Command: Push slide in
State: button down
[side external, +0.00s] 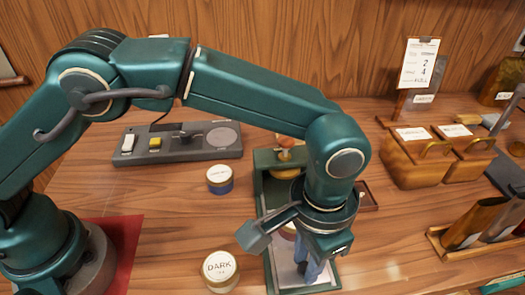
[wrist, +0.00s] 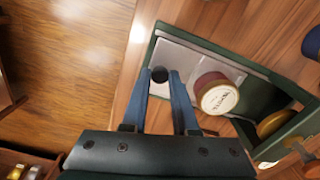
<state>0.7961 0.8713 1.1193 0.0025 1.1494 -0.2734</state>
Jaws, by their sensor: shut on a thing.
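The pale grey slide (wrist: 188,62) lies in the green press frame (wrist: 222,50); its near end also shows under my gripper in the side view (side external: 283,272). A dark round knob (wrist: 159,74) stands on the slide. My gripper (wrist: 161,80) points down with its blue fingers shut on the knob, one on each side; it also shows in the side view (side external: 312,271). A dark red tin with a labelled cream lid (wrist: 219,98) stands on the slide, between the knob and the press's brass disc (wrist: 274,124). My arm hides much of the press in the side view.
A jar labelled DARK (side external: 220,268) and a blue jar (side external: 220,179) stand left of the press. A grey scale (side external: 180,145) lies behind them. Wooden boxes (side external: 410,160) and a sloped rack (side external: 470,235) stand to the right.

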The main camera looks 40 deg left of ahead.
jog(key=w+a, duration=0.7)
jog(key=shift+w+a, duration=0.2)
jog(key=shift+w, duration=0.1)
jog(key=c, duration=0.7)
grip_release()
jog(key=shift+s+r, duration=0.1)
jog(key=shift+r, duration=0.05)
notch_tip(320, 180, up, 4)
jog(key=shift+r, duration=0.5)
